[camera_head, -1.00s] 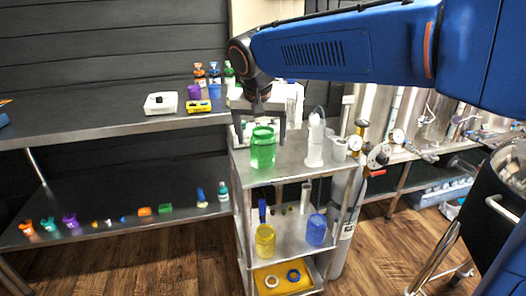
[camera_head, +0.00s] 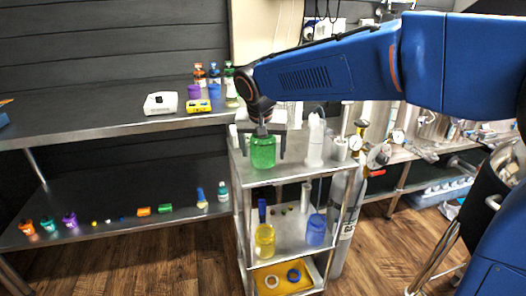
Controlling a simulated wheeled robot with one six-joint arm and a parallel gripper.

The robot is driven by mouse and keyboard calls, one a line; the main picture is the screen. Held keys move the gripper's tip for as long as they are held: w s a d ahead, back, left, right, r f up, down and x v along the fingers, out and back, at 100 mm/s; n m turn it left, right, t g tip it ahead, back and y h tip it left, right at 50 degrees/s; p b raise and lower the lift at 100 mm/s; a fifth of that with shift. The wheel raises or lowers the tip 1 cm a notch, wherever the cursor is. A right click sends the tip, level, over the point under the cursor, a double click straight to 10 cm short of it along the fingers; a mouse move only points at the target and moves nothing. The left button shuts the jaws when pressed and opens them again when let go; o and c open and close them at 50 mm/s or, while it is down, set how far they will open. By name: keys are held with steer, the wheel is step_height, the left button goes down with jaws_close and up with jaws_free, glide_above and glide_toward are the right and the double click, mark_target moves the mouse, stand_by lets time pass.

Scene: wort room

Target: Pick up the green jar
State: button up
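The green jar (camera_head: 263,153) stands upright on the top shelf of the metal cart (camera_head: 300,172), near its front left. My gripper (camera_head: 264,157) is above and around the jar, pointing down. One finger is on the left of the jar and one on the right, and the jar's upper part is between them. The fingers look spread, and I see no clear grip on the jar. The gripper's body hides the area just above the jar's top.
A white bottle (camera_head: 315,140) and a white cup (camera_head: 339,150) stand right of the jar. Below are a yellow jar (camera_head: 265,241) and a blue jar (camera_head: 316,230). A white device (camera_head: 161,104) and several bottles are on the left bench (camera_head: 90,129).

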steer(key=c, duration=1.2)
steer(key=shift+r, duration=0.15)
